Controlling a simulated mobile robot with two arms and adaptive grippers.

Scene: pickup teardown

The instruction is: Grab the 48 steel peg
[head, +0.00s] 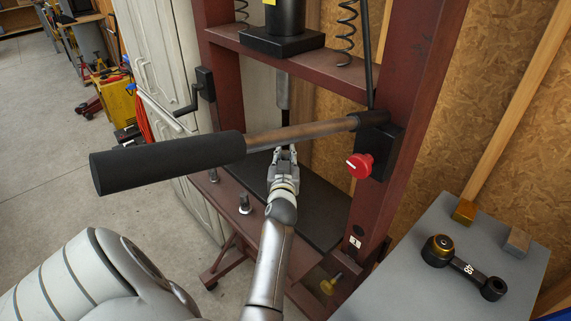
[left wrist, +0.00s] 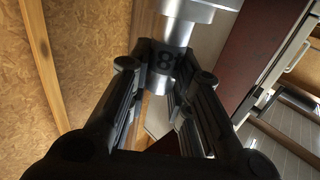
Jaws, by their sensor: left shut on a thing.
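My left gripper (head: 283,160) is at the middle of the head view, inside the red press frame and just below the lever. In the left wrist view the gripper (left wrist: 162,78) has its fingers on both sides of a shiny steel peg (left wrist: 163,58), shut on it. The peg has a dark band with an "8" showing; the rest of its marking is hidden. A wider steel cylinder (left wrist: 195,10) is right above the peg; I cannot tell whether they are joined. In the head view the peg is mostly hidden by the gripper. My right gripper is not in view.
The press lever (head: 165,162) with a black grip crosses close above my gripper. Two small steel pegs (head: 245,203) (head: 213,175) stand on the red press frame (head: 400,110). A grey table (head: 440,215) at right holds a black "48" link (head: 465,268) and two small blocks.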

